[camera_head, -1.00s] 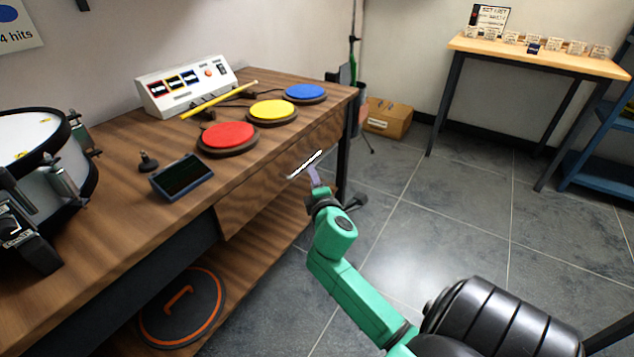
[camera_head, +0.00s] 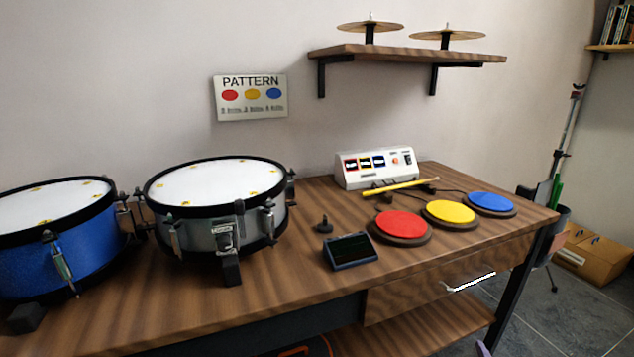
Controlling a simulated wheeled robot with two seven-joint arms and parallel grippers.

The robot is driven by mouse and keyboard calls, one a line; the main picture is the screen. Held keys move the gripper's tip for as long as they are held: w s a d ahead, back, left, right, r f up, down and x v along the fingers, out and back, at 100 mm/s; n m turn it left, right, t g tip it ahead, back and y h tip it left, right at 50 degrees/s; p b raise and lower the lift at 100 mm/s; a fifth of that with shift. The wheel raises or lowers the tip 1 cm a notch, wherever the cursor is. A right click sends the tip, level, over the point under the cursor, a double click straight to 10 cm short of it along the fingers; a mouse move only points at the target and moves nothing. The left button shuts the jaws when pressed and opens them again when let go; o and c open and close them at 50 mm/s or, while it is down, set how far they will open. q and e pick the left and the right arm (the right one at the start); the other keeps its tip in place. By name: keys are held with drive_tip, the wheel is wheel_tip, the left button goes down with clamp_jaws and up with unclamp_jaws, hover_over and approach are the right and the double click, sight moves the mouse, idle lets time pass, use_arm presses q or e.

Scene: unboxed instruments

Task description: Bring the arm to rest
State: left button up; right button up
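A small purple piece at the bottom edge, likely a fingertip of my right gripper (camera_head: 483,349), shows below the drawer handle (camera_head: 468,282). It is apart from the handle in the picture. The rest of that gripper and arm is out of frame, so its opening is hidden. My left gripper is not in view. The wooden drawer front (camera_head: 415,292) sits under the right part of the workbench (camera_head: 300,290).
On the bench are a blue drum (camera_head: 60,240), a grey drum (camera_head: 205,225), a small dark screen (camera_head: 350,251), a white console (camera_head: 374,168), a yellow stick (camera_head: 400,186), and red (camera_head: 402,225), yellow (camera_head: 450,212) and blue (camera_head: 490,202) pads. A cardboard box (camera_head: 595,250) stands right.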

drive_tip(key=s+a+f+m+g+y+p, duration=0.7)
drive_tip(key=s+a+f+g+p, duration=0.25)
drive_tip(key=s+a+f, duration=0.55)
use_arm(q)
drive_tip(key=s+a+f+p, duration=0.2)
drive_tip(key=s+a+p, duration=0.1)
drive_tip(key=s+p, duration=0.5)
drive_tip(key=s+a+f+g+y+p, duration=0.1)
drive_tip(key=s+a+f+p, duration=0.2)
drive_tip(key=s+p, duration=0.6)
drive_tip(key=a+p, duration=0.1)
drive_tip(key=p, duration=0.2)
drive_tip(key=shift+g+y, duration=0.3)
use_arm(e)
drive_tip(key=s+d, duration=0.3)
drive_tip(key=s, duration=0.5)
drive_tip(key=s+d+f, duration=0.1)
drive_tip(key=s+d, duration=0.1)
drive_tip(key=s, duration=0.7)
drive_tip(key=shift+s+d+f+n+h, duration=0.2)
drive_tip(key=shift+d+f+n+h, duration=0.1)
drive_tip(key=shift+d+h, duration=0.1)
drive_tip(key=shift+r+g, duration=0.1)
drive_tip(key=shift+g, duration=0.15)
